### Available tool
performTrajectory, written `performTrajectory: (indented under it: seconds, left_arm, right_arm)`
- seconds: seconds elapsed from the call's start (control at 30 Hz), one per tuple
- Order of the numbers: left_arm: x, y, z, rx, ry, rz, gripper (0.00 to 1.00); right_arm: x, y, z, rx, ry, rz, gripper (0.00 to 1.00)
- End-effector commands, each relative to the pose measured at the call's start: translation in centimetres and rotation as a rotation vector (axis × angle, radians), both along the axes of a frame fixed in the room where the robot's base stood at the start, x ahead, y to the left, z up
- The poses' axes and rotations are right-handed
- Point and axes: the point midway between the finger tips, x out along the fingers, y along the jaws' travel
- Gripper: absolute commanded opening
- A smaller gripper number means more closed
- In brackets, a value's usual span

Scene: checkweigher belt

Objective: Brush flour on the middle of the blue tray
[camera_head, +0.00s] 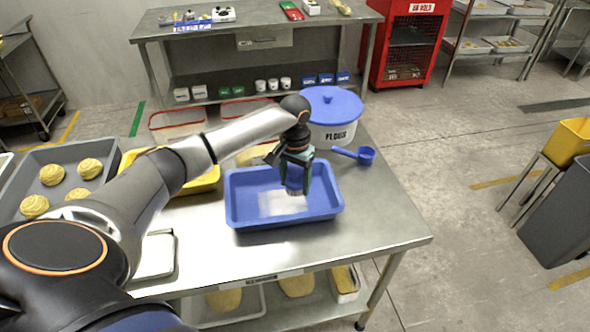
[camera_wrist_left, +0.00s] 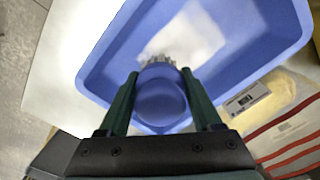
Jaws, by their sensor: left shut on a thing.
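The blue tray (camera_head: 240,212) sits on the steel table, and it fills much of the left wrist view (camera_wrist_left: 255,62). A white patch of flour (camera_head: 280,204) lies on the tray floor near its middle; it also shows in the left wrist view (camera_wrist_left: 196,38). My left gripper (camera_head: 295,172) is over the tray, shut on a brush with a round blue handle (camera_wrist_left: 160,95). The brush's pale bristles (camera_wrist_left: 158,60) point down at the near edge of the flour in the wrist view. I cannot tell whether they touch. My right gripper is not in view.
A flour tub (camera_head: 332,135) with a blue lid stands behind the tray. A blue scoop (camera_head: 364,155) lies to its right. A tray of dough pieces (camera_head: 40,165) and a yellow tray (camera_head: 203,181) are at left. The table's front right is clear.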

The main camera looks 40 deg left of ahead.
Motion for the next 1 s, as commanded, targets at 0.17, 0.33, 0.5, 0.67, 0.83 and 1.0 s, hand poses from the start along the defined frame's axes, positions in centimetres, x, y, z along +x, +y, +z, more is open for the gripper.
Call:
performTrajectory:
  seconds: [0.17, 0.33, 0.5, 0.67, 0.83, 1.0]
  left_arm:
    - [0.3, 0.6, 1.7, 0.0, -0.001, 0.003, 0.21]
    - [0.4, 0.9, 2.4, 0.0, 0.0, 0.004, 0.21]
    - [0.4, 0.9, 2.4, 0.0, 0.001, 0.003, 0.21]
    - [0.4, 0.9, 2.4, 0.001, 0.001, 0.003, 0.21]
    - [0.4, 0.9, 2.4, 0.001, 0.001, 0.003, 0.21]
    - [0.4, 0.9, 2.4, 0.001, 0.001, 0.003, 0.21]
  right_arm:
    - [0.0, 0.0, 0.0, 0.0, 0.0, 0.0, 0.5]
    - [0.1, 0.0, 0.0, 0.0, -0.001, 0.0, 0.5]
    - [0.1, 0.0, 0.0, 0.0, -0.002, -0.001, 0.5]
    - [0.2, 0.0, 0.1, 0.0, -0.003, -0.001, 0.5]
    - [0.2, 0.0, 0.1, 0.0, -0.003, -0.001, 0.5]
    - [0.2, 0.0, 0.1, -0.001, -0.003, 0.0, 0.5]
